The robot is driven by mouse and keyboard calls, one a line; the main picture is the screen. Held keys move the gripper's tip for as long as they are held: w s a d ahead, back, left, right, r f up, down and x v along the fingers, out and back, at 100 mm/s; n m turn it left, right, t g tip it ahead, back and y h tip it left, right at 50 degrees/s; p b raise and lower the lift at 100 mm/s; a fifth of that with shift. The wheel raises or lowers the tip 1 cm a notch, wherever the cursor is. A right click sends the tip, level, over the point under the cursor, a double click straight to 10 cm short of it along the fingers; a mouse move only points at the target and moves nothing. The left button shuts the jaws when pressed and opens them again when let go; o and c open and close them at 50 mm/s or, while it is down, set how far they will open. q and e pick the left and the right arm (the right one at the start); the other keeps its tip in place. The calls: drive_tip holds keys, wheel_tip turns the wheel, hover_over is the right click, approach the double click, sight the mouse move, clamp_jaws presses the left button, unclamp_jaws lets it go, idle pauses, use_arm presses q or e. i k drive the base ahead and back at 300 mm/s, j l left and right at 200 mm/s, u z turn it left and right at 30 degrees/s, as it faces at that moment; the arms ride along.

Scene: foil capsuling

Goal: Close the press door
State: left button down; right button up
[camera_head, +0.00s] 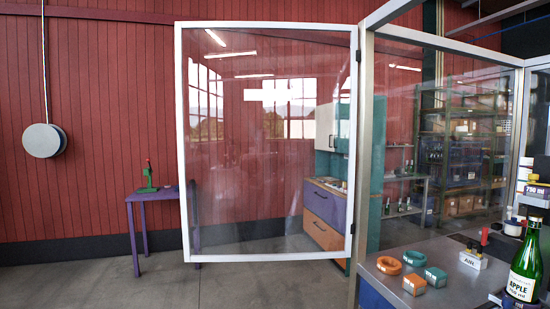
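The press door (262,150) is a clear pane in a white frame. It stands open, swung out to the left from the metal post of the press frame (364,130). Its right edge is at the post, and its left edge is free in the air. Neither of my grippers shows in this view.
The grey worktop (400,298) at the right carries an orange ring (389,265), an orange block (414,284), a teal block (436,277), an "AIR" block (473,259) and a green bottle (524,265). A purple table (165,194) stands left behind the door. The floor at lower left is clear.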

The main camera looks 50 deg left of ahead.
sight(260, 95)
drive_tip(key=j+z, duration=0.1)
drive_tip(key=j, duration=1)
drive_tip(key=j+z, duration=0.15)
drive_tip(key=j, duration=0.3)
drive_tip(key=k+j+z, duration=0.1)
drive_tip(key=j, duration=0.4)
drive_tip(key=k+j+z, duration=0.15)
drive_tip(key=j, duration=0.3)
drive_tip(key=k+j+z, duration=0.15)
drive_tip(key=j, duration=0.3)
drive_tip(key=k+j+z, duration=0.1)
drive_tip(key=j, duration=0.3)
drive_tip(key=k+j+z, duration=0.15)
drive_tip(key=j, duration=0.25)
drive_tip(key=k+j+z, duration=0.15)
drive_tip(key=j, duration=0.25)
drive_tip(key=k+j+z, duration=0.1)
drive_tip(key=k+j, duration=0.2)
drive_tip(key=j+z, duration=0.1)
drive_tip(key=j, duration=0.3)
drive_tip(key=k+j+z, duration=0.15)
drive_tip(key=j, duration=0.25)
drive_tip(key=k+j+z, duration=0.1)
drive_tip(key=j, duration=0.3)
drive_tip(key=j+z, duration=0.1)
drive_tip(key=j, duration=0.45)
drive_tip(key=i+j, duration=0.1)
drive_tip(key=j, duration=0.5)
drive_tip(key=z, duration=0.05)
